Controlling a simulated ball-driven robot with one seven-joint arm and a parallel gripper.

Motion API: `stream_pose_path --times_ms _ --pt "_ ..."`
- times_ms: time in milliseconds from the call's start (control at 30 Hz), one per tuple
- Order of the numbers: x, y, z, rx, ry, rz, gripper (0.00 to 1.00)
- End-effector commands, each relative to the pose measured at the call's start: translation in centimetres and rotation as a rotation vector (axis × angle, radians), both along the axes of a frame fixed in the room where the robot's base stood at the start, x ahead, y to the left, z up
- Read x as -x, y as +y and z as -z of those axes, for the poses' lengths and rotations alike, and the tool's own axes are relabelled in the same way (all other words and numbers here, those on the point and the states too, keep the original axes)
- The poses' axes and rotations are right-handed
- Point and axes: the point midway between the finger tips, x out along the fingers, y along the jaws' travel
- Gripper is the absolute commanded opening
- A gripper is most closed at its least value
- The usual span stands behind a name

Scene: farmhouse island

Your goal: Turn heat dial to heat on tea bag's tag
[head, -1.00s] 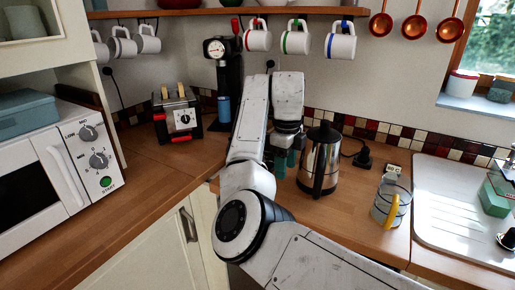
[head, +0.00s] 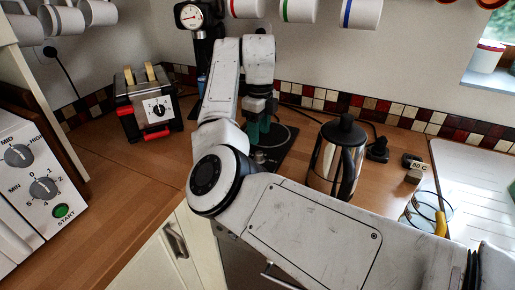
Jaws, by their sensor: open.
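My gripper (head: 262,133) has teal fingers pointing down, open and empty, over a black plate (head: 285,141) with a ring mark, left of the kettle. A small metallic knob (head: 261,157) shows just below the fingertips; it looks like the heat dial, and its markings are too small to read. I cannot tell whether the fingers touch it. The steel kettle (head: 325,167) with black lid and handle stands to the right. A small tag (head: 420,166) at the right back reads something like 80°C, its first digit unclear. A small brownish block (head: 413,177), perhaps the tea bag, sits beside it.
A glass jug with a yellow handle (head: 440,225) stands right of the kettle, near the white sink drainer (head: 485,190). A toaster (head: 152,107) and a white oven with knobs (head: 42,188) are at left. Mugs (head: 300,9) hang above. The counter between oven and toaster is clear.

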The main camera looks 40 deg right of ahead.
Motion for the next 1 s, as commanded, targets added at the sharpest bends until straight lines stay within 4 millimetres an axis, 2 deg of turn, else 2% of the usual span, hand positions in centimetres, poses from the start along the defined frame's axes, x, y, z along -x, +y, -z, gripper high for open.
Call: stream_pose_path --times_ms 200,400,600,867,1000 --pt "0.1 0.1 4.1 -0.001 0.003 -0.001 0.53" --pt "0.0 0.1 6.8 0.000 0.002 -0.002 0.53" --pt "0.0 0.0 7.9 -0.001 0.000 -0.001 0.53" --pt "0.0 0.0 8.0 0.000 0.000 -0.001 0.53" --pt "0.0 0.0 7.9 0.000 0.000 -0.001 0.39"
